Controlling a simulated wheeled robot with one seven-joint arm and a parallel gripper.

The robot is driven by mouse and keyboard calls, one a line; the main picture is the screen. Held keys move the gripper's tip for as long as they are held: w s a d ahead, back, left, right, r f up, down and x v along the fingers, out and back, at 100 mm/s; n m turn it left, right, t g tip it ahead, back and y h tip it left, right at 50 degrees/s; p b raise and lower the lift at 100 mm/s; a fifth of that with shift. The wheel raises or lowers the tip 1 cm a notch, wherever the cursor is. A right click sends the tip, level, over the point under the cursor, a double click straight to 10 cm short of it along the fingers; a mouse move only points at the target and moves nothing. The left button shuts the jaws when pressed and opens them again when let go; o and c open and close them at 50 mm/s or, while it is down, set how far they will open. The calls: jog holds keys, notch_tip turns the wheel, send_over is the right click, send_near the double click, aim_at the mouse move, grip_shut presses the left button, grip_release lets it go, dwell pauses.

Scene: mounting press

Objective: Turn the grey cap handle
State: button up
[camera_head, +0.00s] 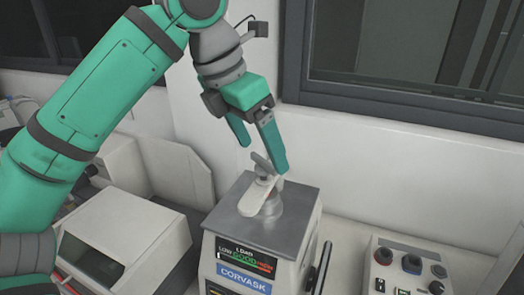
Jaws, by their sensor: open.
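The grey cap handle (262,196) is a light bar on top of a round metal cap (267,209). It sits on the flat grey top of the mounting press (240,245), which has a small display and a "CORVASK" label on its front. My gripper (259,160) has two green fingers, spread apart and pointing down. It is above and just behind the handle. The right fingertip reaches close to the handle's far end and partly overlaps it in the picture; I cannot tell if they touch. The left fingertip is higher, clear of the handle.
A control box with several knobs (408,268) stands at the right. A dark lever (320,268) runs along the press's right side. A white machine with a dark window (120,240) stands at the left. A white wall and a dark-framed window (400,100) are behind.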

jog(key=shift+w+f, duration=0.15)
jog(key=shift+f, duration=0.8)
jog(key=c, duration=1.1)
jog(key=shift+o, duration=0.3)
jog(key=shift+d+n+t+y, duration=0.15)
jog(key=shift+n+t+y, duration=0.3)
jog(key=shift+n, duration=0.95)
jog(key=shift+d+n+t+y, duration=0.1)
jog(key=shift+n+t+y, duration=0.3)
jog(key=shift+n, duration=1)
jog(key=o, duration=1)
jog(key=shift+o, duration=0.2)
jog(key=v, duration=1.1)
